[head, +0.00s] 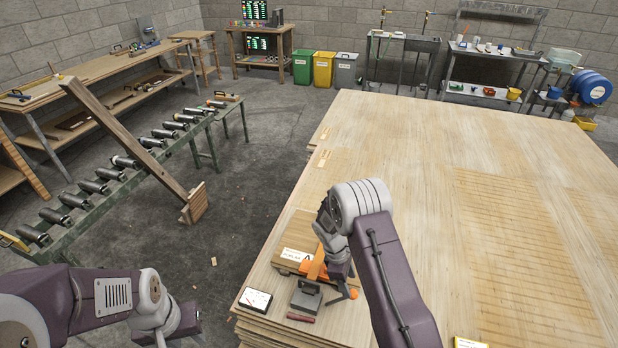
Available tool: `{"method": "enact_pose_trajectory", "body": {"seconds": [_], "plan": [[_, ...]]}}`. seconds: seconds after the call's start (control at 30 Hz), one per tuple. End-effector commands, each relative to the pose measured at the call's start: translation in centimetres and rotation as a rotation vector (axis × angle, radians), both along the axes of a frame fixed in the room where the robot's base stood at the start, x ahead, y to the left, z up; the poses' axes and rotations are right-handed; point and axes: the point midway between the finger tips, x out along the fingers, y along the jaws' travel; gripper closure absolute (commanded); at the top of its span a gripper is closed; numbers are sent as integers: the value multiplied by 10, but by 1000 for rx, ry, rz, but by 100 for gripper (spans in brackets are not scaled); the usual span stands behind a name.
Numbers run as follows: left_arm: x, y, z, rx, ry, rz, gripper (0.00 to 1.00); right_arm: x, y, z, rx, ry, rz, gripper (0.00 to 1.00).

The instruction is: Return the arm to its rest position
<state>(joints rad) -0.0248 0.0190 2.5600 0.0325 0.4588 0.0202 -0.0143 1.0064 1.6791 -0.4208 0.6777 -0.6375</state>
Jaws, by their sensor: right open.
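My right arm (390,270) reaches in from the bottom over the near left corner of the veneer stack (420,160). My right gripper (331,279) points down with its orange fingers apart, above or beside a wooden block with a white label (297,255) and a small grey lidded box (306,297). I cannot tell whether it touches either. My left arm (100,297) comes in at the lower left, off the stack's side; its fingers do not show.
A white card (256,300) and a red marker (301,318) lie at the stack's near left edge. Bins (323,69) stand at the back. Grey floor (262,140) is open between conveyor and stack.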

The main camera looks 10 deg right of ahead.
Motion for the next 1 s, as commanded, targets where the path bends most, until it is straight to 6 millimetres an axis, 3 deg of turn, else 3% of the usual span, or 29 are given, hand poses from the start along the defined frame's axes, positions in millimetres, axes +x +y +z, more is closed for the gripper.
{"method": "enact_pose_trajectory", "body": {"seconds": [0.07, 0.13, 0.2, 0.27, 0.4, 0.5, 0.6, 0.73, 0.83, 1.0], "plan": [[0, 0, 0, 0, 0, 0, 64, 2, 0, 3, 0, -7, 1, 45], [0, 0, 0, 0, 0, 0, 64, 15, 1, 17, 0, -48, 1, 45], [0, 0, 0, 0, 0, 0, 64, 33, 1, 51, 2, -122, 2, 45], [0, 0, -1, 0, 0, 0, 64, 34, 4, 87, 12, -178, -11, 45], [0, 0, -2, 0, 0, 0, 64, -1, 22, 152, 80, -294, -156, 45], [0, 0, -2, 0, 0, 0, 64, -42, 37, 177, 142, -361, -342, 45], [0, 0, -2, 0, 0, 0, 64, -86, 51, 184, 199, -395, -568, 45], [0, 0, -2, 0, 0, 0, 64, -133, 63, 167, 217, -360, -856, 45], [0, 0, -2, 0, 0, 0, 64, -135, 67, 164, 223, -370, -994, 45], [0, 0, -2, 0, 0, 0, 64, -133, 66, 164, 221, -375, -1028, 45]]}}
